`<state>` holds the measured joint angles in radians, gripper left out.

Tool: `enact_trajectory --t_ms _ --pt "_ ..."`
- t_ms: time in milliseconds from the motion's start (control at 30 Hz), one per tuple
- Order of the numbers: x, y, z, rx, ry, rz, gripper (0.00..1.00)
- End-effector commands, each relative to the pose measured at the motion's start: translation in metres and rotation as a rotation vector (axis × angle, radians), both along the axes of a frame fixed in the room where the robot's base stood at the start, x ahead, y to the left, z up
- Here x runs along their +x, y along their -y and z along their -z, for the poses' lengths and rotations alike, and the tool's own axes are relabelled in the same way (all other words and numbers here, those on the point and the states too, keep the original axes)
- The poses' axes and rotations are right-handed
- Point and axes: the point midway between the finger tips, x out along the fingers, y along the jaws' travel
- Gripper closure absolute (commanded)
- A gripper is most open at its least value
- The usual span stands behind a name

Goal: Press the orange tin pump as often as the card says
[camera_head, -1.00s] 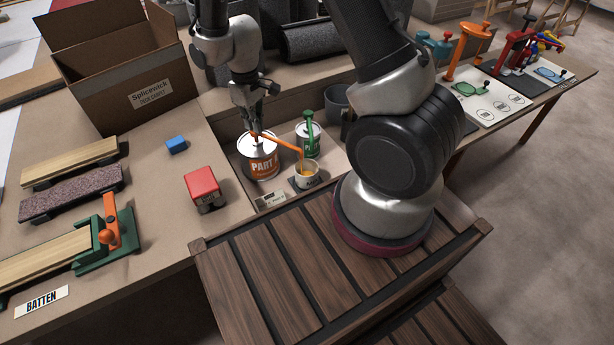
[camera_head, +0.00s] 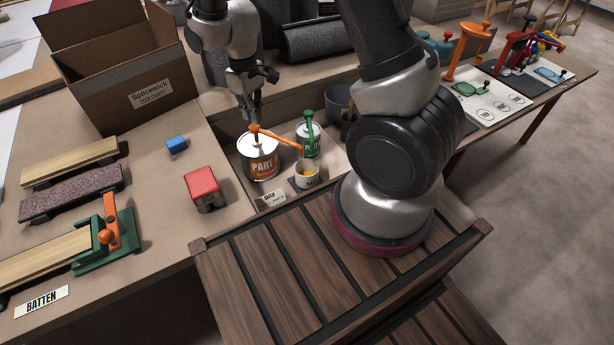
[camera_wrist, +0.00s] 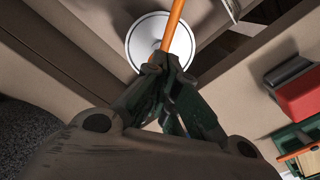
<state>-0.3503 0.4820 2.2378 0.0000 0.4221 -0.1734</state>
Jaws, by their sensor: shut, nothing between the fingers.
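The orange tin (camera_head: 262,167), labelled "PART" with an orange band, stands in the recessed bench section. Its orange pump (camera_head: 280,140) rises from the white lid, its spout pointing right over a small cup (camera_head: 306,176) with orange-yellow stuff inside. My gripper (camera_head: 253,117) is shut and empty, just above the pump's head; I cannot tell whether they touch. In the wrist view the shut fingertips (camera_wrist: 168,66) overlap the orange spout, with the white lid (camera_wrist: 146,45) behind. A small card (camera_head: 271,198) stands in front of the tin; its writing is too small to read.
A green-labelled tin (camera_head: 309,140) with a green pump stands right of the orange one. A grey pot (camera_head: 338,103) is behind it. An open carton (camera_head: 120,85) stands behind.

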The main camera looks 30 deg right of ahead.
Motion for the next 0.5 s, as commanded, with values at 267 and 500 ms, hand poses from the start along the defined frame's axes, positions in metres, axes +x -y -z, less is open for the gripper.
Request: enact_trajectory --t_ms 267,500 --pt "0.0001 0.0 0.0002 0.0 0.0 0.0 1.0" --pt "0.0005 -0.0002 -0.0032 0.001 0.002 0.0 1.0"
